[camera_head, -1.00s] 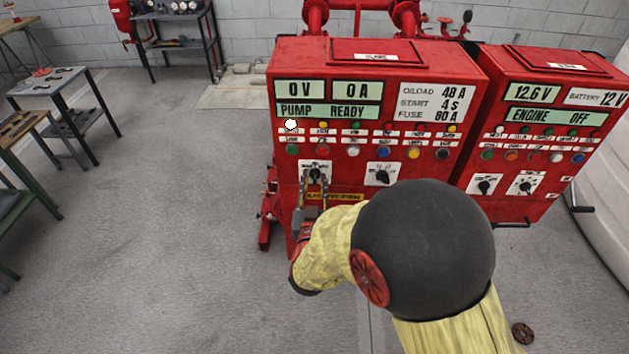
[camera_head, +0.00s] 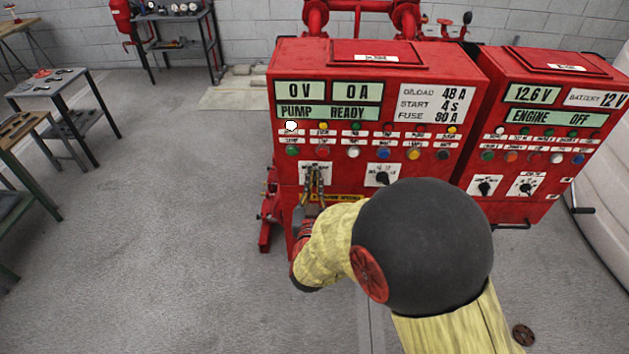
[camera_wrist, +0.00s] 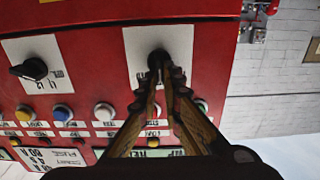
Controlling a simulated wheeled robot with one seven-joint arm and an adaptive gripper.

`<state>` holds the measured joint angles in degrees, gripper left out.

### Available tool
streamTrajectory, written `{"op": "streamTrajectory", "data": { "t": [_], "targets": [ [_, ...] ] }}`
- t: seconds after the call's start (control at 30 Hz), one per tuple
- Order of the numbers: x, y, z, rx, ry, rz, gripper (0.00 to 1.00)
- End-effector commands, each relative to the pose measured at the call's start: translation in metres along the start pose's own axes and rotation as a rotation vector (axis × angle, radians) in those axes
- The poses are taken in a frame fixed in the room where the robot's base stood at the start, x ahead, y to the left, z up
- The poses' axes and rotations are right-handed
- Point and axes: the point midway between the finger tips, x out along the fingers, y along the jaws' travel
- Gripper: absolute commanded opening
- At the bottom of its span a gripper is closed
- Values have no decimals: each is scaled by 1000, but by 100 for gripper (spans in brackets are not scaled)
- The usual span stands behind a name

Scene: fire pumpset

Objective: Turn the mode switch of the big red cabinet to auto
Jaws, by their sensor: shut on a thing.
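The big red cabinet (camera_head: 290,210) stands in the middle of the head view, its displays reading 0 V, 0 A and PUMP READY. The left of its two lower rotary switches has a white plate (camera_head: 303,168). My gripper (camera_head: 314,176) is in front of this plate. In the wrist view, my gripper (camera_wrist: 163,80) is shut on the black knob (camera_wrist: 158,58) of that switch, in the middle of the white plate (camera_wrist: 136,42). The fingers hide most of the knob, so I cannot tell which way it points.
A second rotary switch (camera_head: 383,177) is to the right on the same cabinet; it also shows in the wrist view (camera_wrist: 33,69). Coloured buttons and lamps run above the switches. A smaller red cabinet (camera_head: 540,205) stands at the right. The floor at left is clear up to the tables.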

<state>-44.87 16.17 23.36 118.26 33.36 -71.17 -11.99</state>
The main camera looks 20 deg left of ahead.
Motion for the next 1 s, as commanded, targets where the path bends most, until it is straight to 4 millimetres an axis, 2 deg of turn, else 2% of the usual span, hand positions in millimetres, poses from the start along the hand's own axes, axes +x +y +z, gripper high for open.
{"op": "streamTrajectory", "data": {
  "t": [0.53,1.0],
  "targets": [
    [0,1,1,63,3,0,0],
    [0,7,5,425,5,-1,0]
  ]
}}
